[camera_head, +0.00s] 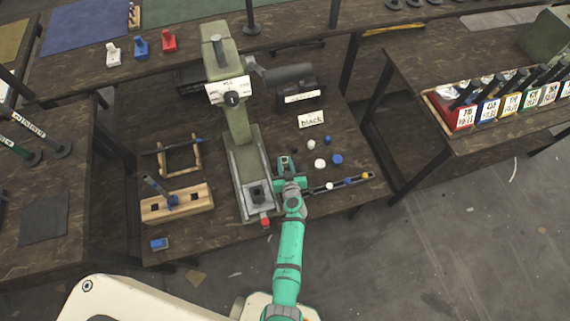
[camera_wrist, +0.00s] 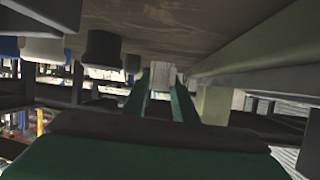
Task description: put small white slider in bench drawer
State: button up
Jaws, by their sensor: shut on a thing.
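My gripper (camera_head: 287,163) is low over the middle bench (camera_head: 225,228), just right of the green press. In the wrist view the two green fingers (camera_wrist: 160,90) are closed around a small pale block (camera_wrist: 162,74), which looks like the small white slider. In the head view the held piece is too small and hidden by the gripper to make out. Small white round pieces (camera_head: 320,163) lie right of the gripper, beside a blue one (camera_head: 336,159). I cannot make out a bench drawer for certain.
The tall green press (camera_head: 238,130) stands close left of my gripper. A dark rail with small beads (camera_head: 340,184) lies to the right. A wooden block (camera_head: 177,203) and a wooden frame (camera_head: 180,158) are at left.

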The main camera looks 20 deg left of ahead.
jog(key=shift+f, duration=0.65)
jog(key=shift+f, duration=0.1)
jog(key=o, duration=1)
